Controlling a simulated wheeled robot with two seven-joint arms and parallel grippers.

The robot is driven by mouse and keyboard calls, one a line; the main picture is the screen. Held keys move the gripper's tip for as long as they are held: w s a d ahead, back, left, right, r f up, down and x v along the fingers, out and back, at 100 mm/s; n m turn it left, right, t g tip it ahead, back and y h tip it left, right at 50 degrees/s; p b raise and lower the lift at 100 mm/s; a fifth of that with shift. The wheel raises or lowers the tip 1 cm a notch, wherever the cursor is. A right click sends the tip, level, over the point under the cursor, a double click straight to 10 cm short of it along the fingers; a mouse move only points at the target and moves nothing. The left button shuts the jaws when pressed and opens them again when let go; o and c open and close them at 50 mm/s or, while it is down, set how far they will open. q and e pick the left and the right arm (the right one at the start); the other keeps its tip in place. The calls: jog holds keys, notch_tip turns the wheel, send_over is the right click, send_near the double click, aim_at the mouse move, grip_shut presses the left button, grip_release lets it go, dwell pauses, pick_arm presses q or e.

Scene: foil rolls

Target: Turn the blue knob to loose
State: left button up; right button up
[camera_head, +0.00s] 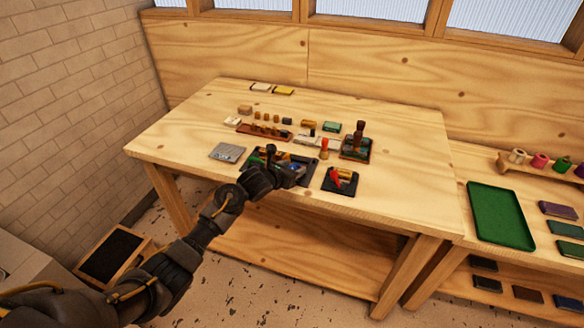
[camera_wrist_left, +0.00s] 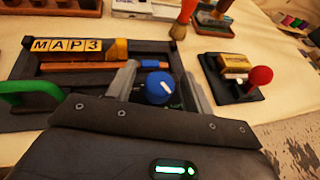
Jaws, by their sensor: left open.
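The blue knob (camera_wrist_left: 158,90) shows in the left wrist view, round with a white pointer line on its face. It sits on a dark device (camera_wrist_left: 40,67) with the letters MAP3 on yellow tiles. My left gripper (camera_wrist_left: 160,70) is open, with one grey finger on each side of the knob. I cannot tell whether the fingers touch it. Any loose mark by the knob is hidden or too small to read. In the head view my left gripper (camera_head: 288,176) is over the front of the device. My right gripper is in neither view.
A black block with a red-balled lever (camera_wrist_left: 260,76) stands right of the device. A green handle (camera_wrist_left: 30,92) is at its left. Behind are a wooden tray of pegs (camera_head: 264,131) and stamps (camera_head: 324,148). The table's right part (camera_head: 410,190) is clear.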

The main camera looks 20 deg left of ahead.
pick_arm(q)
jog(key=c, duration=1)
jog(key=shift+f, duration=0.1)
